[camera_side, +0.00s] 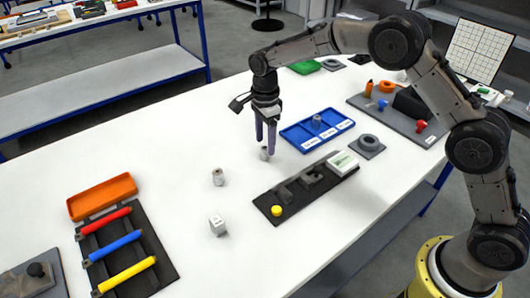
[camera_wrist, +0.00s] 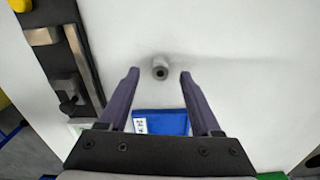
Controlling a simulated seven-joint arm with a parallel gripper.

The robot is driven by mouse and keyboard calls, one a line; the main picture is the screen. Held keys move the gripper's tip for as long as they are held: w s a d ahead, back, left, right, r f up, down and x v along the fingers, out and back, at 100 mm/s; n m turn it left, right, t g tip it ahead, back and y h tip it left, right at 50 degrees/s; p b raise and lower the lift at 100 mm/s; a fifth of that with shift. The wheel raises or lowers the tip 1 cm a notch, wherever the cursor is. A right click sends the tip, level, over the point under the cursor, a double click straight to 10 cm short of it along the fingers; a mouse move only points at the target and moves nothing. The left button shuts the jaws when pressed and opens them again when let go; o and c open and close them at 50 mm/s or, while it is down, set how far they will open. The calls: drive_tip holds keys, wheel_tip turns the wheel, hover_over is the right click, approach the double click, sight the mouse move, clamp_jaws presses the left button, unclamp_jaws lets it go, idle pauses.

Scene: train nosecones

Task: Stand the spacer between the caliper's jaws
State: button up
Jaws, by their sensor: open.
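A small grey cylinder with a hole in its top, which looks like the spacer (camera_side: 264,155), stands on the white table. It shows ahead of the fingertips in the wrist view (camera_wrist: 160,71). My gripper (camera_side: 266,145) points down right by it, fingers open and apart, with nothing held. In the wrist view my gripper (camera_wrist: 158,76) has the cylinder roughly centred between its fingers. The dark grey caliper (camera_side: 312,176) lies on a black board (camera_side: 262,203), with a gap between its jaws. In the wrist view part of the caliper (camera_wrist: 66,88) shows at left.
A similar cylinder (camera_side: 218,177) and a white cube (camera_side: 217,226) stand to the left. A blue tray (camera_side: 296,137) lies behind the board. Table between cylinder and board is clear.

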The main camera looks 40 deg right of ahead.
drive_tip(key=shift+f, duration=0.9)
clamp_jaws()
